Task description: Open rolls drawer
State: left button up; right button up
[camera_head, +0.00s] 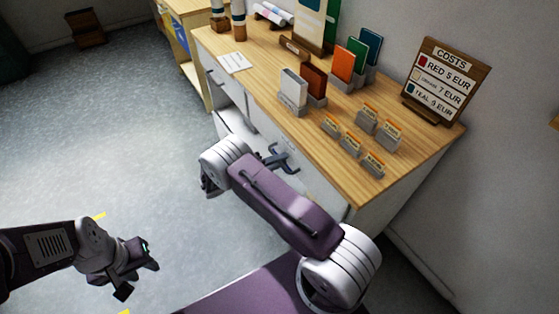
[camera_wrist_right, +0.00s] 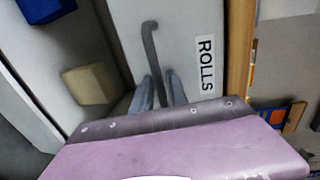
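The rolls drawer shows in the right wrist view as a pale front with a "ROLLS" label (camera_wrist_right: 205,63) and a dark bar handle (camera_wrist_right: 150,45). The front lies close along the wooden tabletop edge, and I see no clear gap there. My right gripper (camera_wrist_right: 158,80) has its two fingers close together on either side of one end of the handle. Whether they press on it is unclear. In the head view the right gripper (camera_head: 282,158) is at the desk front, partly behind my right arm. My left gripper (camera_head: 140,279) is open and empty over the floor, away from the desk.
The wooden desk (camera_head: 225,45) carries card holders, small labelled stands, and a costs sign (camera_head: 445,80). Below the drawer, the right wrist view shows an open space with a blue block (camera_wrist_right: 85,32) and a beige block (camera_wrist_right: 90,84).

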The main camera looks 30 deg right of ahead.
grip_shut()
dwell(1.4)
